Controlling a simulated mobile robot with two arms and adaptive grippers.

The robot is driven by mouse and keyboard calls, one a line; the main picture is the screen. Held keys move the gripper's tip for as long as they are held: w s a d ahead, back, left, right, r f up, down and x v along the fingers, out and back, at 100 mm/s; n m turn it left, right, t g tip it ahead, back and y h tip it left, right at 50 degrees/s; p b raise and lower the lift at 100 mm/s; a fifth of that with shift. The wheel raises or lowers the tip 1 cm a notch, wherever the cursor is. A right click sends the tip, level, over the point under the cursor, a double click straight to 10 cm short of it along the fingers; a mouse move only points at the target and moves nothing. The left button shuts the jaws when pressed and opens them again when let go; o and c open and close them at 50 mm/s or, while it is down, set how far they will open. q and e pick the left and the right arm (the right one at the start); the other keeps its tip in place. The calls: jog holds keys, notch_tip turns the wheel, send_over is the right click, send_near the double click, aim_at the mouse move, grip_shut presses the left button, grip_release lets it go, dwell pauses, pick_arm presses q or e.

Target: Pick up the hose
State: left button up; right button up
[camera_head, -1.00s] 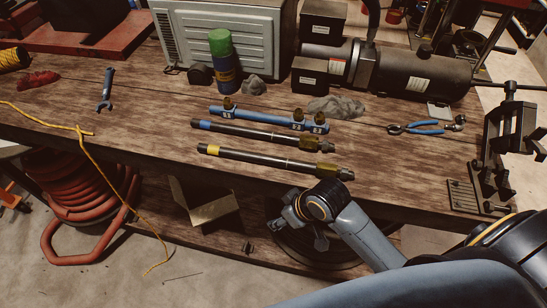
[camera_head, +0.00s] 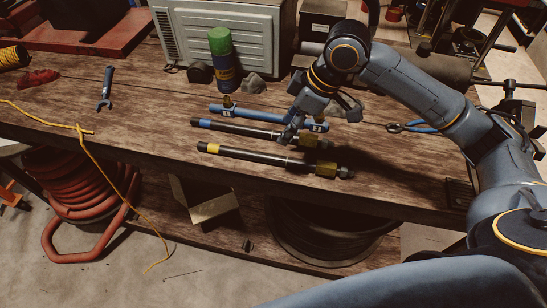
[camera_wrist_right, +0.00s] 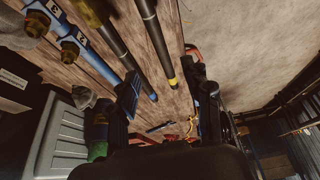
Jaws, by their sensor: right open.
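Two dark hoses lie side by side on the wooden workbench. The front one is the yellow-banded hose (camera_head: 250,154), with a brass fitting at its right end; it also shows in the right wrist view (camera_wrist_right: 155,40). The blue-banded hose (camera_head: 235,130) lies just behind it and shows in the right wrist view (camera_wrist_right: 122,45). My right gripper (camera_head: 312,125) is above the right part of the hoses, hiding part of the blue-banded one. Its fingers (camera_wrist_right: 168,97) are spread with nothing held between them. My left gripper is not in view.
A blue bar with brass fittings (camera_head: 245,114) lies behind the hoses. A green-topped can (camera_head: 221,65) and a grey machine (camera_head: 225,35) stand farther back. A wrench (camera_head: 105,90) lies at left and blue-handled pliers (camera_head: 425,127) at right. The bench front left is mostly clear.

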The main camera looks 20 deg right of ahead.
jog(key=p, duration=0.1)
send_over(267, 155)
jog(key=s+d, duration=0.1)
jog(key=d, duration=0.1)
notch_tip(267, 155, down, 7)
jog(key=shift+s+a+f, duration=0.15)
jog(key=p+x, duration=0.2)
jog(key=x, duration=0.2)
jog(key=shift+f, duration=0.75)
jog(key=shift+r, duration=0.1)
grip_shut()
